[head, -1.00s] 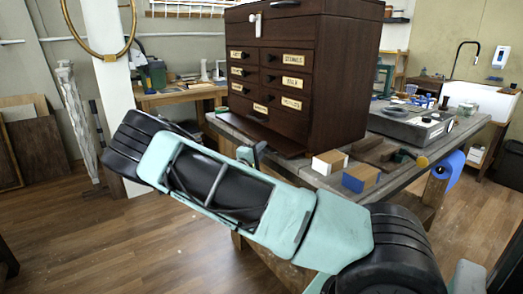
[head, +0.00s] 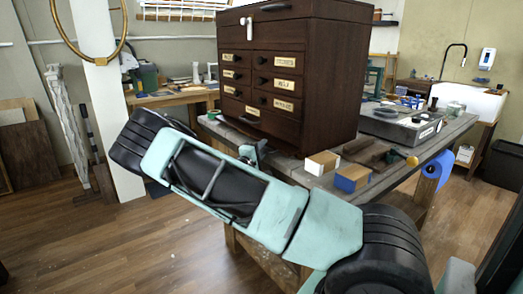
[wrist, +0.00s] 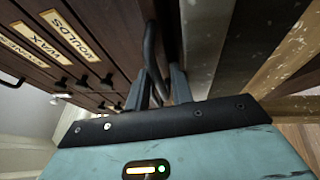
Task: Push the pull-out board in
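The wooden cabinet (head: 330,90) stands on a workbench. The dark pull-out board (head: 272,139) shows as a narrow ledge below its labelled drawers, sticking out only slightly. My gripper (head: 257,152) is at the board's front edge, low by the bench edge, partly hidden by my arm. In the wrist view my gripper (wrist: 160,80) has two grey fingers apart, with a dark curved handle (wrist: 151,50) between them. I see no clear grip on it, and contact with the board is hard to make out.
A grey flat device (head: 403,125) stands further right on the bench (head: 405,165). Open wooden floor lies left of my arm.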

